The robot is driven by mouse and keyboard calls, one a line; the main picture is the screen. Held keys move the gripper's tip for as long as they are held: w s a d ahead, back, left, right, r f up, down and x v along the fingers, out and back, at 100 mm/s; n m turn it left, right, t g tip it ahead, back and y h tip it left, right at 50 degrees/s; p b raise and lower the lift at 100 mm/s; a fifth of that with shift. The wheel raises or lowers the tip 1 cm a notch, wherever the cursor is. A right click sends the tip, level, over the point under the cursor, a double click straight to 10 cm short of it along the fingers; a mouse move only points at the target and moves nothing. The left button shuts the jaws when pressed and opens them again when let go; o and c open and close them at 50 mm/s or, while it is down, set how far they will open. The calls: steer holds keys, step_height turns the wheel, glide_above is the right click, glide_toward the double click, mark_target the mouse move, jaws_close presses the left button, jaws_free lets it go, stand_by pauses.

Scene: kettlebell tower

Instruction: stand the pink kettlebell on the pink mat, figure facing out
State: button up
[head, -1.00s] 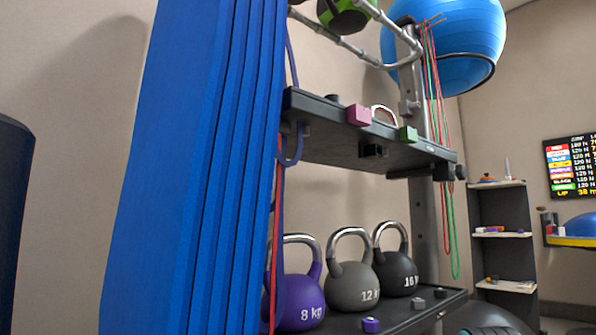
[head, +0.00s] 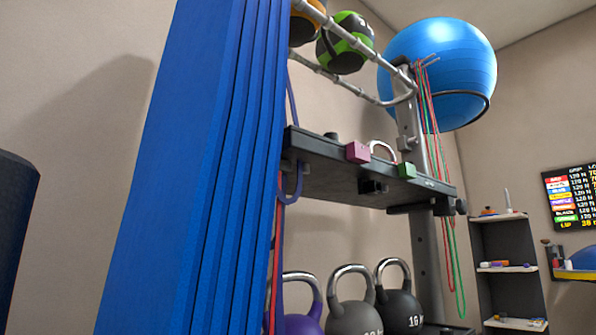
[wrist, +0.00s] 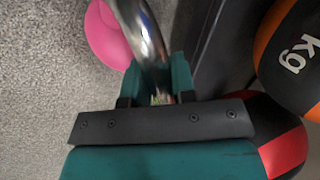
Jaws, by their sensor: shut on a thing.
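In the wrist view, my gripper (wrist: 160,97), with teal fingers, is shut on the shiny metal handle of the pink kettlebell (wrist: 106,36). Part of its pink body shows at the top, over grey speckled floor. Its figure is not visible. The head view shows neither my gripper nor the pink kettlebell. No pink mat can be made out. A small pink block (head: 358,152) sits on the front edge of the upper shelf (head: 330,168).
On the upper shelf are a green block (head: 407,170) and a chrome handle (head: 381,147). Purple (head: 303,323), grey (head: 352,317) and black (head: 399,309) kettlebells stand below. Blue slabs (head: 190,180) block the left. An orange-black ball (wrist: 292,60) and a red-black ball (wrist: 278,130) are close to my gripper.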

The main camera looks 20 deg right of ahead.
steer(key=o, duration=0.8)
steer(key=shift+f, duration=0.1)
steer(key=c, duration=0.3)
steer(key=shift+c, duration=0.2)
steer(key=p+v, duration=0.8)
steer(key=v, duration=0.1)
